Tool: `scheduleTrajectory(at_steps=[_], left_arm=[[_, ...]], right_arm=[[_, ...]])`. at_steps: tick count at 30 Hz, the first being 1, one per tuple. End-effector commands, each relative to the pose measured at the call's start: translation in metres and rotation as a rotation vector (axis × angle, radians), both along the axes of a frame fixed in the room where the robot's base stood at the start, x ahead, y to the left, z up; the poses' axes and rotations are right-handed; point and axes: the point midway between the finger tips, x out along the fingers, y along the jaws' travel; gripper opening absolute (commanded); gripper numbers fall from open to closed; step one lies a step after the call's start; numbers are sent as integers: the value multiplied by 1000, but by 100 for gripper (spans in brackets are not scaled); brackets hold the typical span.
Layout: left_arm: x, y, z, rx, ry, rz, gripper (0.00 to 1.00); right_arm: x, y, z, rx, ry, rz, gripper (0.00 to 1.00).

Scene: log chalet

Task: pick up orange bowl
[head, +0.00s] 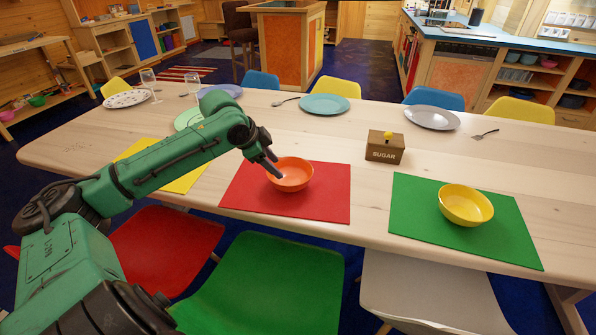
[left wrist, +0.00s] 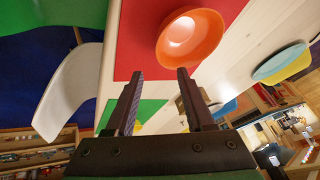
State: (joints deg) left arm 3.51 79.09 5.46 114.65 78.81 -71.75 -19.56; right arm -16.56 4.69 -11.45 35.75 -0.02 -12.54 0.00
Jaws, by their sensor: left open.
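The orange bowl (head: 290,173) stands upright and looks empty on a red placemat (head: 300,207) near the table's front edge. My left gripper (head: 272,166) is open at the bowl's left side in the head view, with its fingers pointing down toward the rim. In the left wrist view the bowl (left wrist: 190,40) lies beyond the two parted fingertips (left wrist: 158,72), with nothing between them. I cannot tell from the head view whether a finger touches the rim. My right gripper does not show.
A yellow bowl (head: 466,205) sits on a green placemat (head: 412,210). Plates and glasses stand along the far side of the table (head: 285,130). Chairs (head: 265,285) line the front edge.

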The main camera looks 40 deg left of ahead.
Motion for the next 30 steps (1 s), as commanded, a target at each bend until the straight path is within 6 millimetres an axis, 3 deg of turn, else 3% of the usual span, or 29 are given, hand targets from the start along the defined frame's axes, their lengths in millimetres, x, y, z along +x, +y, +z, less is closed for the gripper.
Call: scheduleTrajectory(at_steps=[6,13,24,30], left_arm=[[12,-1,-19,-6,-5,8,54],[37,-8,-62,-4,-2,5,54],[65,-15,-113,-1,-2,3,54],[68,-15,-119,3,-2,3,54]], right_arm=[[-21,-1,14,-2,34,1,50],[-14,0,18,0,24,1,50],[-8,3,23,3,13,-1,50],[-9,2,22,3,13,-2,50]])
